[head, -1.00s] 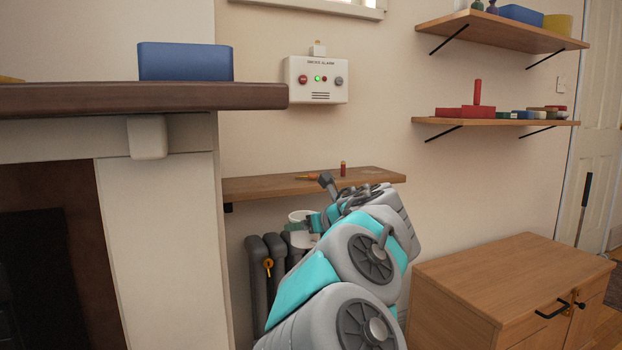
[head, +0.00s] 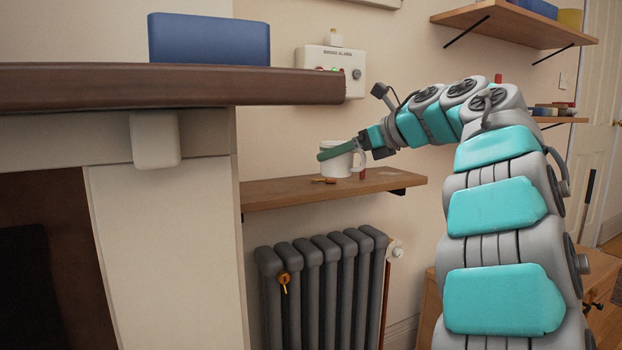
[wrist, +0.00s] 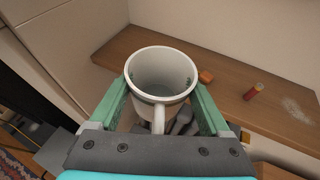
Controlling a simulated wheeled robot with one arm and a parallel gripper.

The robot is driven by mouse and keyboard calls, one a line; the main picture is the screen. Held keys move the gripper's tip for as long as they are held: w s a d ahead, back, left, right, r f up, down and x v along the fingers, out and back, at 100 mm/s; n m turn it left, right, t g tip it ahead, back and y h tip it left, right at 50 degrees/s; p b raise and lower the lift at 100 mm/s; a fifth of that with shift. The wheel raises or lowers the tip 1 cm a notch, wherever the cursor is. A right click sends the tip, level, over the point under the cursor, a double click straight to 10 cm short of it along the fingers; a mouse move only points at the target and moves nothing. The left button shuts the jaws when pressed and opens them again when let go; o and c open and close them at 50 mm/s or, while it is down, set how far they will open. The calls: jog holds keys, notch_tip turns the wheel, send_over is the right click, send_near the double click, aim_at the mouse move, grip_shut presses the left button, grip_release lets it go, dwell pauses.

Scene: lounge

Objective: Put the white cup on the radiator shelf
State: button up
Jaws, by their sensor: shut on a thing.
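The white cup (head: 337,160) is upright in my gripper (head: 342,150), with its handle toward my wrist. In the wrist view the cup (wrist: 161,73) sits between the two green fingers of my gripper (wrist: 162,92), which are shut on its sides. The wooden radiator shelf (head: 285,192) is on the wall above the grey radiator (head: 322,285). In the head view the cup overlaps the shelf's back part. I cannot tell for certain whether its base touches the shelf; in the wrist view it appears above or just off the shelf's edge.
An orange-brown item (head: 324,180) and a small red cylinder (wrist: 253,91) lie or stand on the shelf, near the cup. A pale patch (wrist: 296,109) marks the shelf farther right. The dark mantel (head: 180,88) with a blue box (head: 209,39) juts out at left.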

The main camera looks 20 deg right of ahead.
aim_at(322, 149)
jog(key=w+a+p, duration=0.1)
jog(key=w+a, duration=0.2)
jog(key=w, duration=0.1)
jog(key=w+a+p, duration=0.1)
jog(key=w+a, duration=0.3)
jog(key=w+a+f+p, duration=0.1)
jog(key=w+a, duration=0.3)
jog(key=shift+a+f+p, duration=0.1)
jog(key=shift+a+p, duration=0.05)
jog(key=shift+p, duration=0.2)
jog(key=shift+f+b, duration=0.85)
jog(key=shift+f, duration=1)
jog(key=shift+f, duration=0.1)
jog(key=shift+f, duration=0.15)
jog(key=o, duration=1.4)
jog(key=shift+r, duration=0.2)
jog(key=shift+s+r, duration=0.1)
jog(key=b+v, duration=0.1)
jog(key=v, duration=1.1)
